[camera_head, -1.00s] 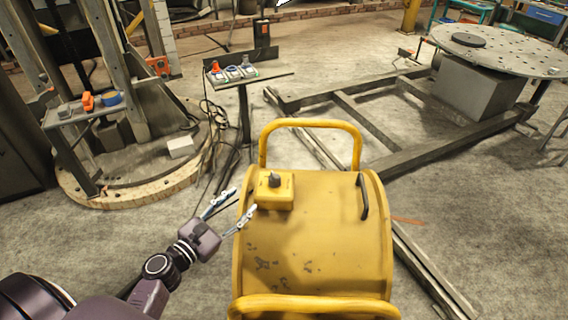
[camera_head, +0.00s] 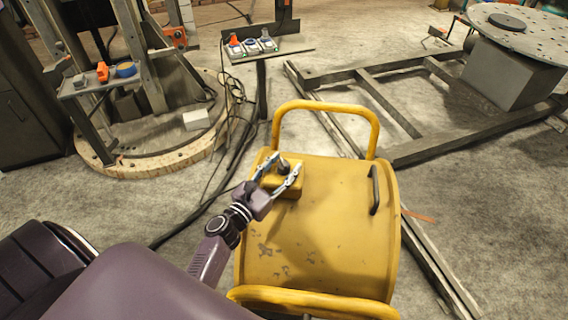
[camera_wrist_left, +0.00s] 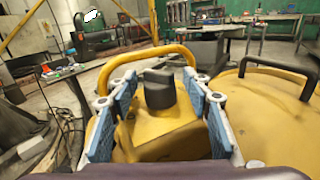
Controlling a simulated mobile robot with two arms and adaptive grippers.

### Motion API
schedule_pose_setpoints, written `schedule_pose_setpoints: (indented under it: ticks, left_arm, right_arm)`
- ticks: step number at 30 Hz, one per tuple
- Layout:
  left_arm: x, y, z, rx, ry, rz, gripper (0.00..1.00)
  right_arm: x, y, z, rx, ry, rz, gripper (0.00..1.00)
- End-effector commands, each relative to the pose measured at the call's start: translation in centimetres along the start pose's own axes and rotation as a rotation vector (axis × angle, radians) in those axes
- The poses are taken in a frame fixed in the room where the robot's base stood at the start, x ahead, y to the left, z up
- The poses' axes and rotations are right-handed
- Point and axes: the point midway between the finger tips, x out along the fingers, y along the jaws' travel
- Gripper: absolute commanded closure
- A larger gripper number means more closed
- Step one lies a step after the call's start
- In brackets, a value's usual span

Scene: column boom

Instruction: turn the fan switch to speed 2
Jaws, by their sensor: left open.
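The yellow fan drum (camera_head: 325,235) stands on the floor in the middle of the head view. On its top at the back left is a yellow switch box (camera_head: 288,190) with a dark knob (camera_head: 283,168). My left gripper (camera_head: 281,166) is open, with its fingers on either side of the knob in the head view. In the left wrist view the knob (camera_wrist_left: 159,88) stands upright between the two blue-padded fingers, with gaps on both sides. I cannot tell the speed markings. My right gripper is not in view.
Yellow tube handles (camera_head: 325,104) rise at the drum's back and front, and a dark handle (camera_head: 375,190) sits on its right. A stand with sockets (camera_head: 262,50) is behind. Dark cables (camera_head: 205,205) run on the floor at left.

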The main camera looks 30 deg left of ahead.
Motion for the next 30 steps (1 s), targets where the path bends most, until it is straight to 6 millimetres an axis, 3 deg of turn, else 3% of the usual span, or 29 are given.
schedule_pose_setpoints:
  ticks: [9, 21, 30]
  left_arm:
    - [0.36, 0.00, -0.03, 0.000, 0.001, 0.000, 0.55]
    - [0.33, -0.02, -0.04, 0.000, 0.001, -0.001, 0.97]
    - [0.33, 0.04, -0.11, 0.005, -0.002, -0.056, 0.97]
  right_arm:
    - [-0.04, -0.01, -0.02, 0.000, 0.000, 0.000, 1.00]
    - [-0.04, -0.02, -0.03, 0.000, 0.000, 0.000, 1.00]
    - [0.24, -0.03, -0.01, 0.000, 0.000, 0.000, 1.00]
